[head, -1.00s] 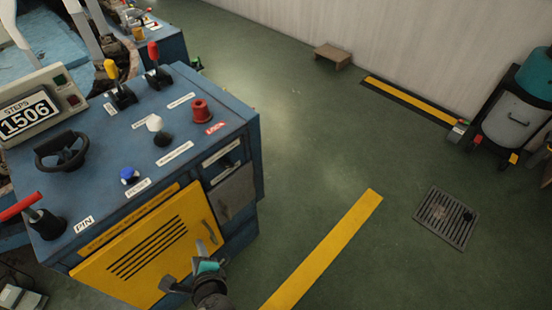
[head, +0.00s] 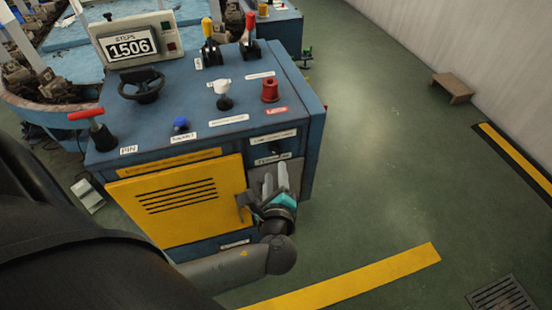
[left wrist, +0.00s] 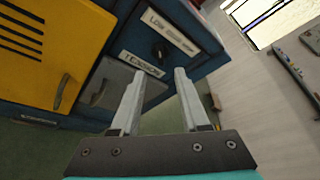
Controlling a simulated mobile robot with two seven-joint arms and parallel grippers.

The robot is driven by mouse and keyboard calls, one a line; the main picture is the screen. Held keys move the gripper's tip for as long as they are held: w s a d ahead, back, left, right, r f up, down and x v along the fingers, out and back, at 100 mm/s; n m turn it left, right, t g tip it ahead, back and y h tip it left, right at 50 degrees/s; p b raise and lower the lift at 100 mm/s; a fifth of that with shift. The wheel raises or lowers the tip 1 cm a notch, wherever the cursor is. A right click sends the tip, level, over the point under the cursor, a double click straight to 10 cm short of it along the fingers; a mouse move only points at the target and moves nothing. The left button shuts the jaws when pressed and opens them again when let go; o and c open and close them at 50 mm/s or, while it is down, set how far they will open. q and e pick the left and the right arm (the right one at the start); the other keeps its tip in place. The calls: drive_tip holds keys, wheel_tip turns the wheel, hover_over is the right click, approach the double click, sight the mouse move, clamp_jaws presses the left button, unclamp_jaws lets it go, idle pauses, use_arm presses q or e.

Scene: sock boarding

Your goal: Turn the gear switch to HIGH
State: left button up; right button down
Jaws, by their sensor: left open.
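The gear switch (head: 276,150) is a small dark knob on the blue cabinet's front. A white label above it is partly legible and seems to start with "LOW". In the left wrist view the switch (left wrist: 161,52) lies ahead, just beyond and between my fingertips. My left gripper (head: 274,172) is open and empty, with its fingers pointing up just below the switch. Its two pale fingers also show in the left wrist view (left wrist: 160,76). They appear apart from the knob. My right gripper is not in view.
The blue cabinet (head: 316,150) has a yellow door (head: 175,228) and a grey panel (left wrist: 98,88) below the switch. Its top carries a red knob (head: 270,90), a white knob (head: 223,92) and two levers. Open green floor lies to the right.

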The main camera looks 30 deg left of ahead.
sight(275, 153)
use_arm(q)
drive_tip(key=b+x, duration=0.2)
drive_tip(key=x, duration=0.4)
drive_tip(key=shift+w+a, duration=0.15)
drive_tip(key=shift+w, duration=0.1)
drive_tip(key=shift+x, duration=0.8)
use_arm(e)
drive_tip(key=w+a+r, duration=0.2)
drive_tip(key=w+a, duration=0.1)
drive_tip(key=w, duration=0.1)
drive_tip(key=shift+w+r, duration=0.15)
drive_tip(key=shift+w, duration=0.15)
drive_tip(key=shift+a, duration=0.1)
use_arm(q)
clamp_jaws()
